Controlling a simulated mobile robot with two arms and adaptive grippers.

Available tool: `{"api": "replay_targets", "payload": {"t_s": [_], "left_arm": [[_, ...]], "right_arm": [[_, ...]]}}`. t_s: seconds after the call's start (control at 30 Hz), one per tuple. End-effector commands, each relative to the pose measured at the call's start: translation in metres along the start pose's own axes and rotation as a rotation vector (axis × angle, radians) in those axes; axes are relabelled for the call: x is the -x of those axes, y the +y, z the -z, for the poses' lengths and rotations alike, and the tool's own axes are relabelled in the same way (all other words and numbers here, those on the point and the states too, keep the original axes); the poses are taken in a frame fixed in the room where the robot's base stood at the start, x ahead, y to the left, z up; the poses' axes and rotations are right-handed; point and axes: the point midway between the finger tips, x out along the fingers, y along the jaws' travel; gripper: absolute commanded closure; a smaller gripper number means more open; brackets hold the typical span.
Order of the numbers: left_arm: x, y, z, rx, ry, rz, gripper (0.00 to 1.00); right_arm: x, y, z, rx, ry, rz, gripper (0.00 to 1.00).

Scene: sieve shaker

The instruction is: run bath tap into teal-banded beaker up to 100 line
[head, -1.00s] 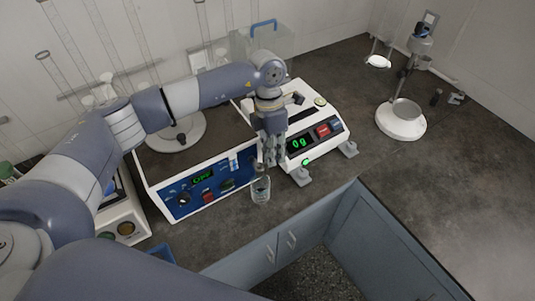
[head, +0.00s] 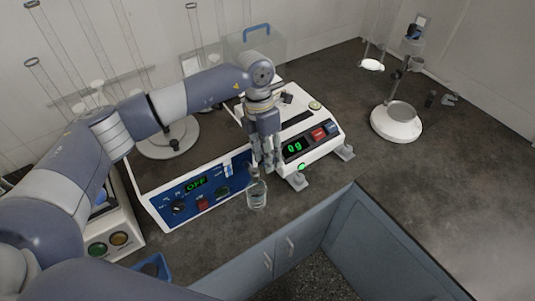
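My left gripper (head: 266,160) points down in front of the balance, its fingers close to the top of a small clear vessel (head: 257,195). The vessel looks upright near the counter's front edge. I cannot tell whether the fingers grip it or only stand behind it. No teal band or 100 line can be made out on it. The blue-fronted unit (head: 165,212) stands left of it, its display reading OFF. I cannot clearly make out a tap. My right gripper is not in view.
The white balance (head: 325,144) reads 0 g just right of the gripper. A stand with a white round base (head: 397,124) is at the right. A clear box with a blue handle (head: 257,28) is behind. The right-hand counter (head: 440,190) is mostly bare.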

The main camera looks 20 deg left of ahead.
Motion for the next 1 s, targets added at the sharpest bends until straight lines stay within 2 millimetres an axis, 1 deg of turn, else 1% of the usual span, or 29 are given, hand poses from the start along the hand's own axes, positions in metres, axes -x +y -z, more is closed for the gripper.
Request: {"api": "replay_targets", "payload": {"t_s": [0.17,0.4,0.5,0.6,0.77,1.0], "left_arm": [[0.023,0.0,-0.001,0.0,-0.004,-0.002,0.66],[0.075,0.001,-0.001,0.0,-0.004,-0.002,0.66],[0.093,0.001,-0.001,0.0,-0.003,-0.002,0.66],[0.107,0.001,-0.001,0.001,-0.004,-0.002,0.66],[0.118,0.0,0.0,0.001,-0.003,0.0,0.66],[0.119,0.0,0.0,0.001,-0.002,0.0,0.66]], "right_arm": [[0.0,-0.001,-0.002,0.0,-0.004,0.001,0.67],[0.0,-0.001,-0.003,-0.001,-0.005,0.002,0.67],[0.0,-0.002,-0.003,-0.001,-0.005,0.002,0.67],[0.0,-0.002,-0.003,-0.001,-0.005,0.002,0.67],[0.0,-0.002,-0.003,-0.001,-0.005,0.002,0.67],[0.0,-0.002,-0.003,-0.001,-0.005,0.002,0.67]]}}
